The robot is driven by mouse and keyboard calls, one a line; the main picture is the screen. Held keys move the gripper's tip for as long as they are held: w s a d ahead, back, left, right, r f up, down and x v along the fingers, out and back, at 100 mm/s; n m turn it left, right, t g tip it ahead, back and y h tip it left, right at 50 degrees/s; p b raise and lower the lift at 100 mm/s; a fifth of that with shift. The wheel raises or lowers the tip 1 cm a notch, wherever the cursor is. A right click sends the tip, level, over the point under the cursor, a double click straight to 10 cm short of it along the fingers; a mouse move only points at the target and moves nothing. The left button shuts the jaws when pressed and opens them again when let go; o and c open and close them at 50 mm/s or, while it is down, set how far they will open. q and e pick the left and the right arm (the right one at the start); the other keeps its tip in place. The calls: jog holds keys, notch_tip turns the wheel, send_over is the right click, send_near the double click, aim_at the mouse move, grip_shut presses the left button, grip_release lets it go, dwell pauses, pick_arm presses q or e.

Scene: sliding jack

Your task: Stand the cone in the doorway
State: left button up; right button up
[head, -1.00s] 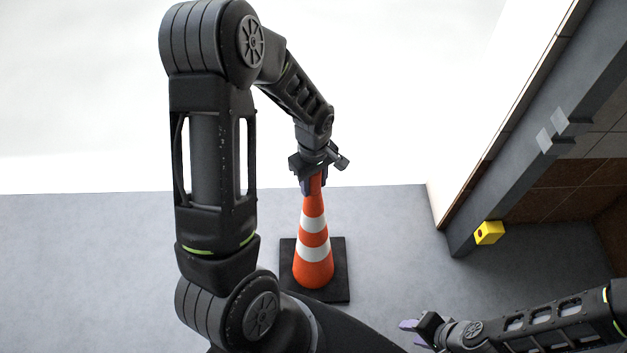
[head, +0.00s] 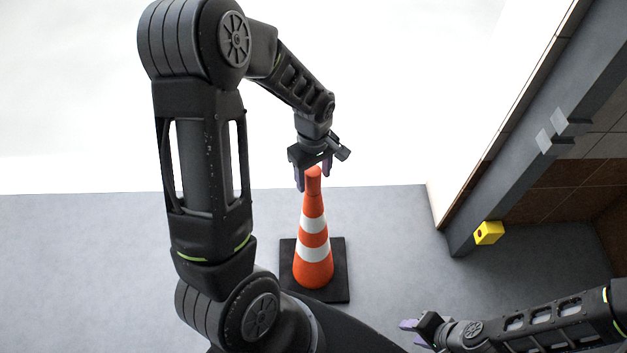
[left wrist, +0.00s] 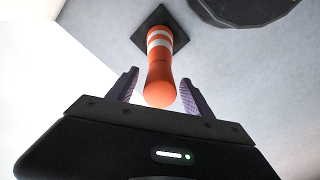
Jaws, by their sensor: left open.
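The orange and white striped cone (head: 313,232) stands upright on its black square base (head: 338,288) on the grey floor. My left gripper (head: 312,180) is open just above the cone's tip, with its fingers on either side of it. In the left wrist view the cone (left wrist: 160,72) points its rounded tip toward the gap between the open fingers (left wrist: 158,88). My right gripper (head: 408,332) is low at the right, well apart from the cone; its fingers are too small to tell their opening. The doorway (head: 575,190) is at the right, behind a grey frame.
A grey door frame post (head: 530,135) slants down to the floor at the right. A yellow block (head: 489,233) sits by its foot. A white wall (head: 480,130) adjoins it. The floor (head: 405,240) between cone and frame is clear.

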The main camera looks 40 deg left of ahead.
pick_arm(q)
notch_tip(320, 180, up, 9)
jog(key=shift+f, duration=0.2)
